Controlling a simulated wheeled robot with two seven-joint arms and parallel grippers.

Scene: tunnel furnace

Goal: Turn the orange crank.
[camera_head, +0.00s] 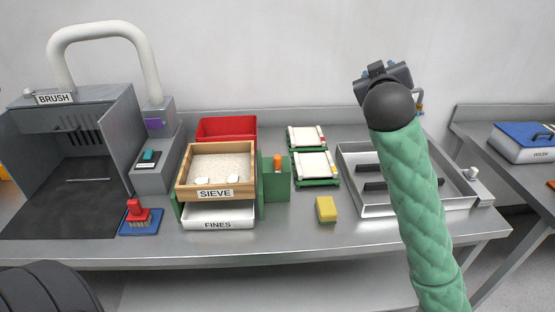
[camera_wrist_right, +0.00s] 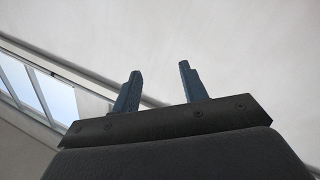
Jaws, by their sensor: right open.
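A small orange crank handle (camera_head: 278,162) stands up beside the right side of the wooden sieve (camera_head: 182,192), by a green block (camera_head: 277,189). The sieve holds pale grains and a few white pieces, and the white FINES tray (camera_head: 218,223) sits below it. My right arm rises over the right part of the bench, with its wrist in front of the back wall, well right of the crank and apart from it. In the wrist view my right gripper (camera_wrist_right: 160,82) has its two blue fingers spread, with nothing between them. My left gripper is not in view.
A red bin (camera_head: 227,127) is behind the sieve. A yellow block (camera_head: 326,209), green-framed white trays (camera_head: 315,167) and a metal tray (camera_head: 352,197) lie to the right. A red brush (camera_head: 138,212) and BRUSH booth (camera_head: 68,150) are left. Bare bench lies in front of the crank.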

